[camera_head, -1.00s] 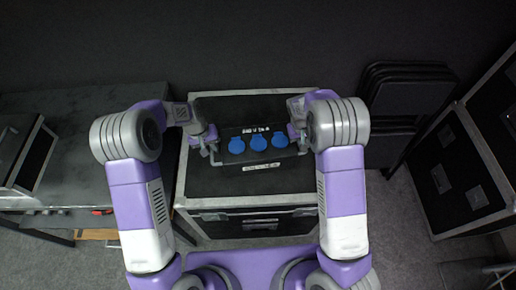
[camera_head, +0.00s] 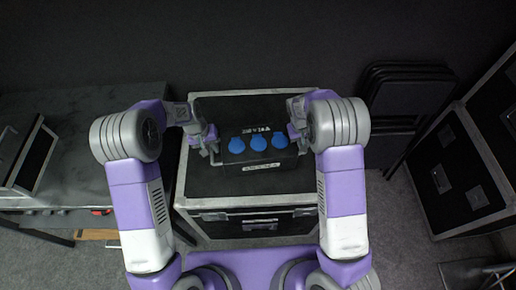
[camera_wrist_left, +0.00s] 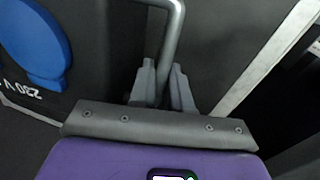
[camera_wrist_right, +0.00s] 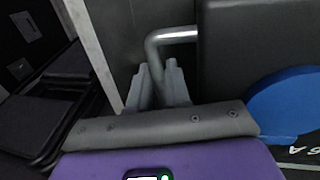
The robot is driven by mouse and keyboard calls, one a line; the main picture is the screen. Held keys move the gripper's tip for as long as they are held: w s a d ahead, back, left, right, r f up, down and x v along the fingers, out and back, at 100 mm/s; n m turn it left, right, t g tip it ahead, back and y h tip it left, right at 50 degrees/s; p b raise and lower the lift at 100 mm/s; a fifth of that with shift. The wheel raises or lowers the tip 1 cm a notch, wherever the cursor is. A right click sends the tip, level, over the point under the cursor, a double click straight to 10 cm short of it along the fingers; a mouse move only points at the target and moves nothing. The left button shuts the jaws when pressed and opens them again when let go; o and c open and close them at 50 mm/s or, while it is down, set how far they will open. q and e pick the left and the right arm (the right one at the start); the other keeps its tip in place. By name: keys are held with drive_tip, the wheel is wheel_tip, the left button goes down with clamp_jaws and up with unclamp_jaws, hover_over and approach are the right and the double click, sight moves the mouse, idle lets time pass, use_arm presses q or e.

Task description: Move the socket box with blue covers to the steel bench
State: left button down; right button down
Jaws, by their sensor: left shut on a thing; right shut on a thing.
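The black socket box (camera_head: 260,158) has three round blue covers and is at the middle of the head view, over the top of a black flight case. My left gripper (camera_head: 213,148) is shut on the metal handle at the box's left end; the left wrist view shows the handle bar (camera_wrist_left: 172,35) between the fingers. My right gripper (camera_head: 299,146) is shut on the right-end handle (camera_wrist_right: 170,37). I cannot tell whether the box touches the case. A bench with a dark grey top (camera_head: 78,150), likely the steel bench, is at the left.
The flight case (camera_head: 205,183) with metal edges is in front of me. A black panelled case (camera_head: 24,160) occupies the bench's left part. Folded black chairs (camera_head: 405,95) and another flight case (camera_head: 455,175) stand at the right. The bench's middle looks clear.

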use_arm(q)
drive_tip(key=shift+r, duration=0.15)
use_arm(e)
drive_tip(key=shift+w+r, duration=0.1)
drive_tip(key=shift+r, duration=0.1)
